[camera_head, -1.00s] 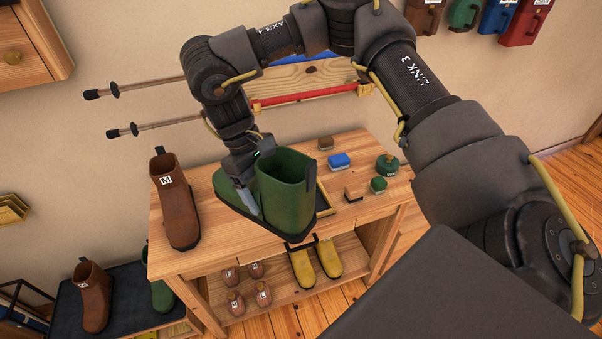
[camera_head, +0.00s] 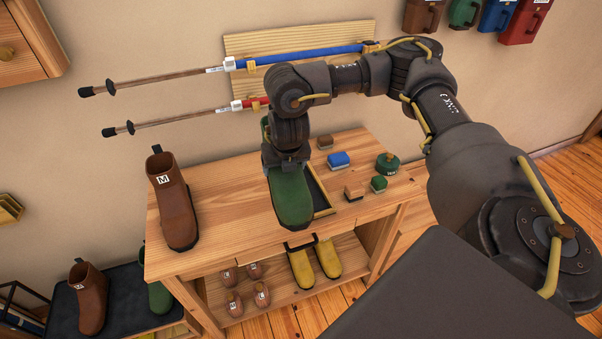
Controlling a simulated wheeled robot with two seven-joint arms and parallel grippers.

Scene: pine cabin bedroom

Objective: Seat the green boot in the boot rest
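The green boot (camera_head: 291,200) is at the middle of the bench top, its toe facing me. A sliver of its shaft shows behind my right wrist. The boot rest appears to be the dark wood-framed tray (camera_head: 322,200). Its right edge shows beside the boot; the rest is hidden. I cannot tell whether the boot touches the tray or hovers over it. My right gripper (camera_head: 285,163) comes down on the boot from above and appears shut on it, its fingertips mostly hidden. My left gripper is not in view.
A brown boot (camera_head: 173,205) marked M stands left on the bench (camera_head: 235,225). Brushes (camera_head: 339,160) and a green tin (camera_head: 387,164) lie to the right. Yellow boots (camera_head: 315,262) and small brown shoes are on the shelf below. Trekking poles (camera_head: 200,79) hang on the wall behind.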

